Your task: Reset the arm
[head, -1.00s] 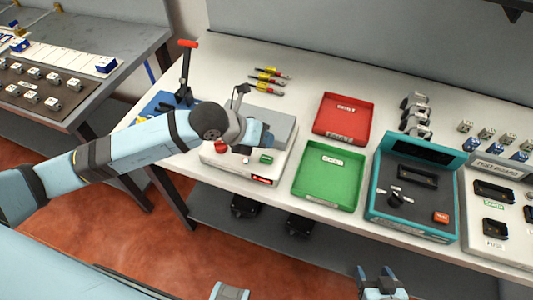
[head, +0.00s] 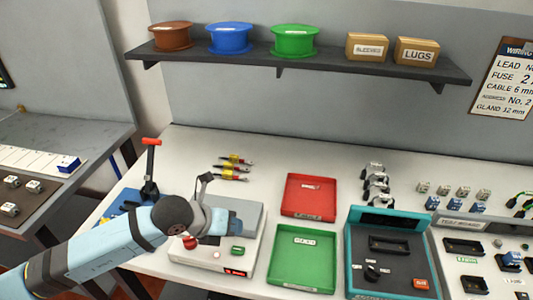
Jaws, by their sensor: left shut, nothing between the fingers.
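My left arm comes in from the lower left, and my left gripper (head: 236,227) is above the grey-and-white machine (head: 252,256). The gripper looks shut with nothing held, though its fingertips are small and partly hidden by my wrist. The machine has a red knob (head: 190,242) at its left and a green button (head: 238,249) in front. I cannot tell whether the gripper touches the machine. My right gripper is out of view.
A blue tool with a red-handled lever (head: 151,165) stands left of my wrist. A red tray (head: 309,213), a green tray (head: 277,272) and a teal tester (head: 350,268) lie to the right. A dark shelf (head: 300,64) with spools and boxes hangs above.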

